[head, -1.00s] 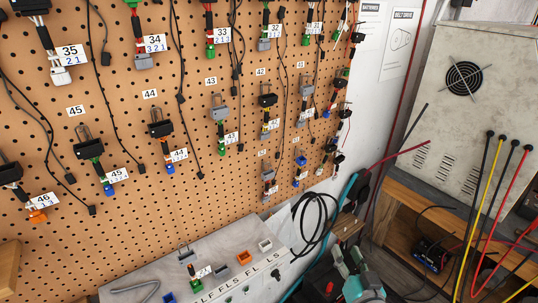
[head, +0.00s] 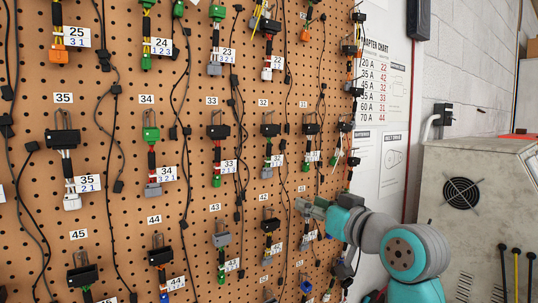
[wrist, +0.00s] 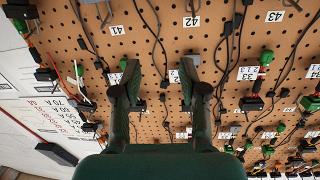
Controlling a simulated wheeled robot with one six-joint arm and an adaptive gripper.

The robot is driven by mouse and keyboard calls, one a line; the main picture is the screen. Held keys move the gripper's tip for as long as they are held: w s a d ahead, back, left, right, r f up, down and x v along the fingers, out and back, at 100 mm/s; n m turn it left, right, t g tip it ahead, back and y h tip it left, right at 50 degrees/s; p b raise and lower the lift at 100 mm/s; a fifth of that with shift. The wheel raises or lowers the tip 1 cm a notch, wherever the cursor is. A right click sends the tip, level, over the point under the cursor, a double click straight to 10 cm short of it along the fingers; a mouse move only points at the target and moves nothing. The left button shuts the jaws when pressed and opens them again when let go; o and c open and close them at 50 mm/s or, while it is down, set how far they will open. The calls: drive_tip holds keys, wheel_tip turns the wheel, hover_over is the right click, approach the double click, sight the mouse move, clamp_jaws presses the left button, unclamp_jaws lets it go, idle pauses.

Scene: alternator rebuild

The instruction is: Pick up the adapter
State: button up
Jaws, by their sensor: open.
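Several adapters hang on the brown pegboard (head: 110,200), each with coloured plugs, short wires and a numbered tag. Which one the task means cannot be told. Adapter 34 (head: 151,135) has a green top plug, and adapter 33 (head: 217,131) a black one. Adapter 42 (head: 269,225) hangs left of my gripper (head: 312,208), which is in front of the board's right part. In the wrist view my gripper (wrist: 159,72) is open and empty, its fingers apart with board and a dark cable behind them. The 42 label (wrist: 191,21) and 41 label (wrist: 117,30) show beyond the fingertips.
Dark cables hang between the adapter columns. A white chart (head: 382,75) is on the wall right of the board. A grey cabinet with a fan grille (head: 462,195) stands at the right. Open space lies in front of the board.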

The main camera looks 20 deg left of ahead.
drive_tip(key=n+g+y, duration=0.1)
drive_tip(key=n, duration=0.1)
approach(270, 150)
drive_tip(key=shift+g+y, duration=0.3)
drive_tip(key=x, duration=0.4)
drive_tip(key=shift+w+r, duration=0.3)
drive_tip(key=shift+w, duration=0.1)
drive_tip(key=shift+f+x, duration=0.15)
drive_tip(key=shift+x, duration=1.25)
drive_tip(key=shift+f+x, duration=0.15)
drive_tip(key=shift+x, duration=1.3)
clamp_jaws()
